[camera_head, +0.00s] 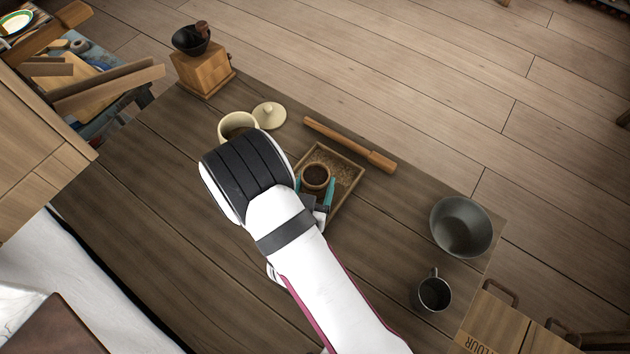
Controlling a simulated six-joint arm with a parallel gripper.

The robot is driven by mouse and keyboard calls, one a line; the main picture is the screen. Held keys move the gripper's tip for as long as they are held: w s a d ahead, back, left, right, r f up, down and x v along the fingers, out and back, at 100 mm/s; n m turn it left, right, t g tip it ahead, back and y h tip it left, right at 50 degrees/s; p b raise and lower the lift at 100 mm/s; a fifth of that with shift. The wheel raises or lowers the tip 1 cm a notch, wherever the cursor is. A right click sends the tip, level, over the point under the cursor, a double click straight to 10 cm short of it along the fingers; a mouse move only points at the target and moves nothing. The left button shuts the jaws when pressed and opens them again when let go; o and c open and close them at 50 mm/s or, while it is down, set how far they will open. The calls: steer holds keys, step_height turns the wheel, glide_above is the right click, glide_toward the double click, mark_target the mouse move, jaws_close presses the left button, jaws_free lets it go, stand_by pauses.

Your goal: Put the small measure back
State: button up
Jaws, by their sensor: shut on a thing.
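A small round brown cup (316,175) with a dark inside, which looks like the small measure, shows over a shallow wooden tray (347,161). My gripper (317,187) is shut on it, with a teal finger on either side. The cup looks upright. I cannot tell whether it touches the tray floor or is held just above it. My arm hides the lower left part of the tray and some of the table beside it.
A cream pot (238,121) and its lid (269,115) are behind my arm. A wooden rolling pin (350,144) lies beyond the tray. A wooden grinder (203,69) stands back left. A grey bowl (461,226) and metal mug (434,293) stand right, with clear table between.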

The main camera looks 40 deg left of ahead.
steer(key=o, duration=1.6)
steer(key=shift+c, duration=0.2)
steer(key=v, duration=1.2)
steer(key=shift+r, duration=0.1)
steer(key=w+m+g+h, duration=0.1)
steer(key=w+m+g, duration=0.1)
steer(key=w+d+m+g+h, duration=0.1)
steer(key=w+m+g, duration=0.1)
steer(key=m, duration=0.1)
steer(key=shift+w+d+r+m+g, duration=0.1)
steer(key=shift+w+m+g, duration=0.2)
steer(key=w+d+r+m+g, duration=0.2)
steer(key=d+r+g, duration=0.2)
steer(key=r, duration=0.2)
steer(key=s+d+r+m+g, duration=0.1)
steer(key=s+d+r, duration=0.2)
steer(key=d, duration=0.3)
steer(key=s+d+r+g+h, duration=0.1)
steer(key=s+d+r, duration=0.2)
steer(key=d, duration=0.3)
steer(key=s+d+r+m+g, duration=0.1)
steer(key=s+d+r+g, duration=0.1)
steer(key=d, duration=0.5)
steer(key=shift+s+r+m, duration=0.3)
steer(key=shift+s+r, duration=0.6)
steer(key=shift+s, duration=0.3)
